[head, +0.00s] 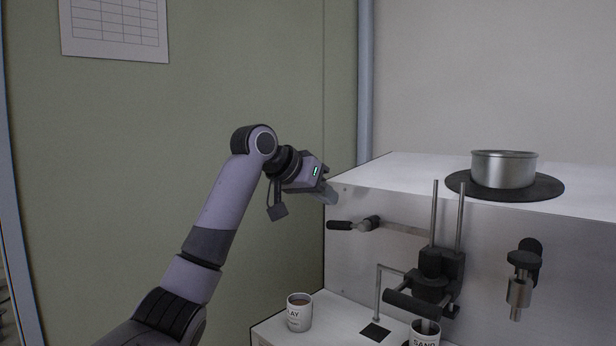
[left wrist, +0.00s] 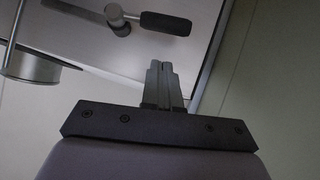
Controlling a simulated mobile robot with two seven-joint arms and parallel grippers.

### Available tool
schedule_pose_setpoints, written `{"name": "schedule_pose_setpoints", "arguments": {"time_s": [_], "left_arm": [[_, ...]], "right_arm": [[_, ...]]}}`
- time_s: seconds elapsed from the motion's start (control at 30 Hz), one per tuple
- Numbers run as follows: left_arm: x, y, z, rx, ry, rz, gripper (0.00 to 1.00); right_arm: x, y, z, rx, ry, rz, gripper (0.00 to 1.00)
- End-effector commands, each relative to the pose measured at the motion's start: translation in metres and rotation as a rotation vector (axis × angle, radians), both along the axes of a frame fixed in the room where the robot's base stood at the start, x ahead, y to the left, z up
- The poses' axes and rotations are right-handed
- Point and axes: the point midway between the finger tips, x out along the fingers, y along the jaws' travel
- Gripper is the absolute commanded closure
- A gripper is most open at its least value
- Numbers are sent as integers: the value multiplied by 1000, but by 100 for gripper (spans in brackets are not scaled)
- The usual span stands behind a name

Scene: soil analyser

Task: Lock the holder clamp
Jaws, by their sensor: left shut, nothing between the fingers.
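A lever with a black grip (head: 341,225) sticks out at the upper left of the white machine's front, with a metal rod running right from its hub. It also shows in the left wrist view (left wrist: 166,24), beyond the fingertips. A dark holder (head: 432,263) with two upright rods is mounted on the front, with a thick black handle (head: 412,304) below it. Which part is the clamp I cannot tell for sure. My left gripper (head: 329,197) is just above the lever grip, apart from it; its fingers (left wrist: 164,72) are shut and empty. My right gripper is out of view.
The white machine (head: 390,172) carries a metal pot (head: 503,169) on a black round plate (head: 552,188). A metal spout (head: 519,292) hangs at the right. A labelled cup of brown soil (head: 299,313) and another cup (head: 424,336) stand below. The wall side at left is free.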

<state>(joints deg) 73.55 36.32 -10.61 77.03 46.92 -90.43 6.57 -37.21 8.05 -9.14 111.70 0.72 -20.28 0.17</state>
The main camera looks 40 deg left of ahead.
Motion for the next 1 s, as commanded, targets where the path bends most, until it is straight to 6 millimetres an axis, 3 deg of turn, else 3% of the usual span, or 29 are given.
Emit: {"name": "schedule_pose_setpoints", "arguments": {"time_s": [0.1,0.3,1.0], "left_arm": [[1,-3,-18,2,2,0,100],[4,-6,-32,0,0,0,100],[8,-8,-39,-45,3,0,100]], "right_arm": [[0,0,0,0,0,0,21],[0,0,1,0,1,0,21],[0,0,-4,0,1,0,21]]}}
